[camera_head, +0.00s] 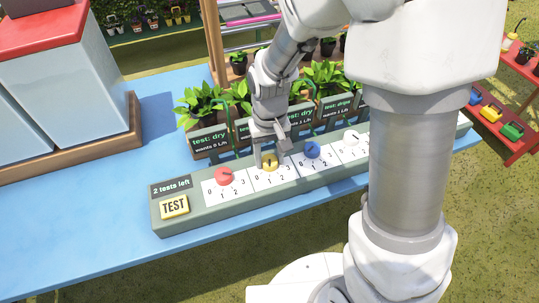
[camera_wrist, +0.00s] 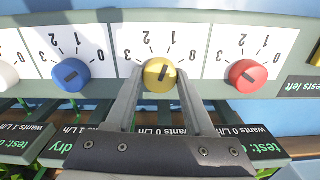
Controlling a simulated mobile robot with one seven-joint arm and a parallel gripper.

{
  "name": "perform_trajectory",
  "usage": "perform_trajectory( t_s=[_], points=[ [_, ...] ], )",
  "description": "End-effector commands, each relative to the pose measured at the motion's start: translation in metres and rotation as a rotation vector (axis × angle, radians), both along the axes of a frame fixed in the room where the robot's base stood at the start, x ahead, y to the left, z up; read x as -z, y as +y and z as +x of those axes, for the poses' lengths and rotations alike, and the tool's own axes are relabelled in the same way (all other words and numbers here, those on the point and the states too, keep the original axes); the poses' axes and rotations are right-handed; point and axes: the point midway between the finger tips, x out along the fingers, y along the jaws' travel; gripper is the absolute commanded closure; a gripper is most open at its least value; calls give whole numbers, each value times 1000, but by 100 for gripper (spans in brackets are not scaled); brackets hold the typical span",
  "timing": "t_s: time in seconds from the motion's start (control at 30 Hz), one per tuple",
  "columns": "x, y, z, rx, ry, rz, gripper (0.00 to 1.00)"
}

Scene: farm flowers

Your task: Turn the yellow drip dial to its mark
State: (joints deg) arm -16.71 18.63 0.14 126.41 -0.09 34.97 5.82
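The yellow dial (camera_wrist: 153,77) sits on a white scale card between the red and blue dials. Its dark pointer line points roughly toward the 1 in the wrist view, where the numbers appear upside down. My gripper (camera_wrist: 160,72) reaches over the dial with one finger on each side of it. The fingertips are very close to its rim; I cannot tell whether they press on it. In the head view my gripper (camera_head: 264,163) partly covers the yellow dial (camera_head: 270,165).
The red dial (camera_wrist: 248,76), blue dial (camera_wrist: 71,75) and a white dial (camera_head: 351,137) share the grey-green panel (camera_head: 200,224). A yellow TEST button (camera_head: 174,206) is at its left end, beside a "2 tests left" display (camera_head: 171,186). Potted plants (camera_head: 203,105) with signs stand behind.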

Motion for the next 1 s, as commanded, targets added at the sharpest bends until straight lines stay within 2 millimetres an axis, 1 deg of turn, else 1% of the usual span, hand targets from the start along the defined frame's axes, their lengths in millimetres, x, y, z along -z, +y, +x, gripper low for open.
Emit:
perform_trajectory(
  t_s=[0.03,0.13,0.4,0.53,0.67,1.0],
  points=[
    [0,0,0,0,0,0,36],
    [0,0,0,1,0,0,18],
    [0,0,0,1,0,0,18],
    [-8,0,1,1,-3,1,18],
    [-31,0,1,1,-5,2,18],
    [-114,0,1,1,-5,2,18]
  ],
)
